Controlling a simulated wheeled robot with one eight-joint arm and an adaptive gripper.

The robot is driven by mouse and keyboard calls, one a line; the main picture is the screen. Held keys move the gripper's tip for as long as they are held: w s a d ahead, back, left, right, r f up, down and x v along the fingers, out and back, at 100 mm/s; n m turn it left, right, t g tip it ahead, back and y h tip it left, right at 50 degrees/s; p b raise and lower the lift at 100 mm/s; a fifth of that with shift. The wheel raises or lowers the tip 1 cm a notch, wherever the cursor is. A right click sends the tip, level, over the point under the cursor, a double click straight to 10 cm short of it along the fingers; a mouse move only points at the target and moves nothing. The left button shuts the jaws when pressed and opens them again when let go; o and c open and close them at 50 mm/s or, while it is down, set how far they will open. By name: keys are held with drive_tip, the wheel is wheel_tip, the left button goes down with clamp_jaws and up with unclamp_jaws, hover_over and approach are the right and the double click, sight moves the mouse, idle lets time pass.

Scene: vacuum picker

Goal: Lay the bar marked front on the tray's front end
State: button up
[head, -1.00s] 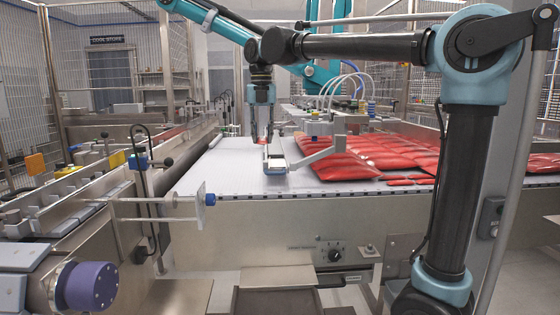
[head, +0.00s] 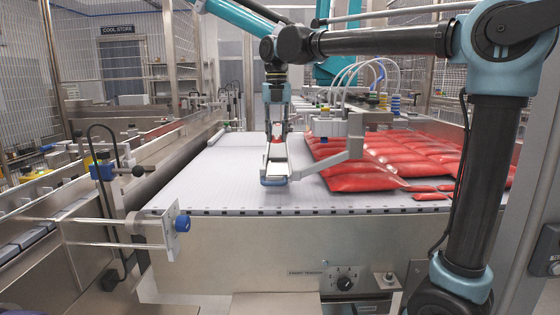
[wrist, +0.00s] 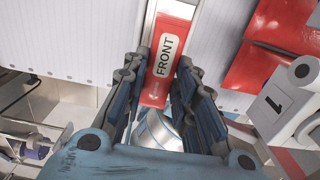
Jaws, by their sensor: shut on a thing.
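A red bar (wrist: 164,55) with a pale label reading FRONT lies between the fingertips of my gripper (wrist: 158,70) in the wrist view. Pale rails run along both its sides. A silvery rounded surface shows between the fingers, nearer the palm. In the head view my gripper (head: 277,134) points down, shut on the bar, of which only a small red patch shows. Just below it is a narrow pale, tray-like piece (head: 276,170) with a blue-grey near end, over the belt. I cannot tell whether the bar touches it; the fingers hide the contact.
A white conveyor belt (head: 225,185) spreads below. Red packs (head: 365,178) crowd its right side. A grey bracket arm (head: 330,160) stands close to the gripper's right. A rod with a blue knob (head: 182,223) is at the belt's near left corner. The belt's left part is clear.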

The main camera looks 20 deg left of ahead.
sight(278, 137)
wheel_tip(278, 137, down, 4)
drive_tip(key=shift+w+d+r, duration=0.1)
drive_tip(key=shift+r, duration=0.1)
drive_tip(key=shift+f, duration=1.95)
drive_tip(key=shift+f, duration=0.55)
drive_tip(key=o, duration=1.1)
drive_tip(key=shift+c, duration=0.2)
wheel_tip(278, 137, up, 13)
drive_tip(key=shift+r, duration=0.1)
